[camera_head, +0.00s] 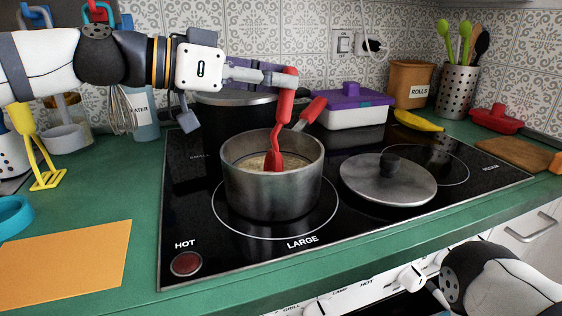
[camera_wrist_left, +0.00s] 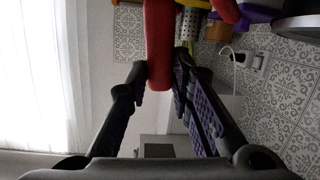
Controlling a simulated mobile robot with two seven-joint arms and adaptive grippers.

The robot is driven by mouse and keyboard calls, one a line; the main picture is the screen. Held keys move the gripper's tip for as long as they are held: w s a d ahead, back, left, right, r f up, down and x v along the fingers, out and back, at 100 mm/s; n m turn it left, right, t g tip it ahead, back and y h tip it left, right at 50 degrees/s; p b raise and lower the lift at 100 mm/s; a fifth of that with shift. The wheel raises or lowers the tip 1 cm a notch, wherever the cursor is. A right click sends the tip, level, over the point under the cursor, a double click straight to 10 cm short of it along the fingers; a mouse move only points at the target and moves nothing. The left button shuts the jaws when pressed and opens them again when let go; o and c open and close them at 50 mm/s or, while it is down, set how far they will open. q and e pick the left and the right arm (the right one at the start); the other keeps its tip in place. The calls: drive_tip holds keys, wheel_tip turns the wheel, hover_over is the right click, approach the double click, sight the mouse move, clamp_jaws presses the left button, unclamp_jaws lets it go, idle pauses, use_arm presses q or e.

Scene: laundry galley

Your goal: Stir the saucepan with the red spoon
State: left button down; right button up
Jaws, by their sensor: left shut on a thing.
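The grey metal saucepan (camera_head: 270,193) stands on the front ring marked LARGE, with its red handle (camera_head: 314,109) pointing to the back right. It holds beige, grainy contents (camera_head: 247,162). My left gripper (camera_head: 283,79) is above the pan, shut on the upper handle of the red spoon (camera_head: 278,130). The spoon hangs nearly upright, with its head inside the pan at the contents; its lowest part is hard to make out. In the left wrist view the red handle (camera_wrist_left: 158,45) lies between my left gripper's fingertips (camera_wrist_left: 161,72). My right gripper does not show.
A loose lid (camera_head: 385,185) lies right of the pan on the black hob. A dark pot (camera_head: 222,112) stands behind. A purple-lidded box (camera_head: 348,112), banana (camera_head: 418,121) and red dish (camera_head: 497,119) are at the back. An orange mat (camera_head: 65,265) lies left.

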use_arm(q)
drive_tip(key=shift+r, duration=0.15)
idle(0.4)
drive_tip(key=shift+w+d+r+p, duration=0.25)
drive_tip(key=shift+r+p, duration=0.15)
drive_tip(key=shift+r, duration=1)
drive_tip(key=shift+w+d+r+p, duration=0.25)
drive_tip(key=shift+w+r+p, duration=0.1)
drive_tip(key=shift+r, duration=1.05)
drive_tip(key=shift+w+d+r+p, duration=0.25)
drive_tip(key=shift+r+p, duration=0.15)
drive_tip(key=shift+r, duration=1)
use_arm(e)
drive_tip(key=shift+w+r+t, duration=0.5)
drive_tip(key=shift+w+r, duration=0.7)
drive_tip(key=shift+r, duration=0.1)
use_arm(q)
wheel_tip(320, 180, up, 5)
drive_tip(key=shift+r+p, duration=0.1)
drive_tip(key=shift+p, duration=0.5)
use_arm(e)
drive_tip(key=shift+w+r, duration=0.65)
